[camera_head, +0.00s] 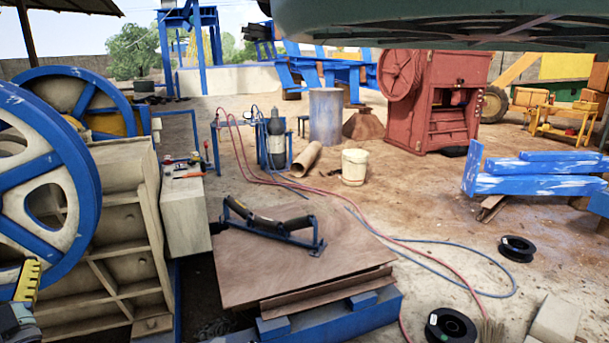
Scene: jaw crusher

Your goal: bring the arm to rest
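I cannot make out my gripper or its fingers in the head view, so I cannot see what it holds or where it is. The jaw crusher scene spreads out in front of me. A big cream and blue flywheel (40,175) stands at the left beside a ribbed cream machine body (115,225). A yellow toothed piece (27,281) and a grey part show at the lower left edge, and I cannot tell what they belong to.
A wooden board (300,262) on a blue base carries a roller frame (270,225). Hoses (455,270) and black spools (516,248) lie on the ground. A white bucket (354,167) and red crusher (440,110) stand farther back. A large dark green shape (430,22) overhangs the top right.

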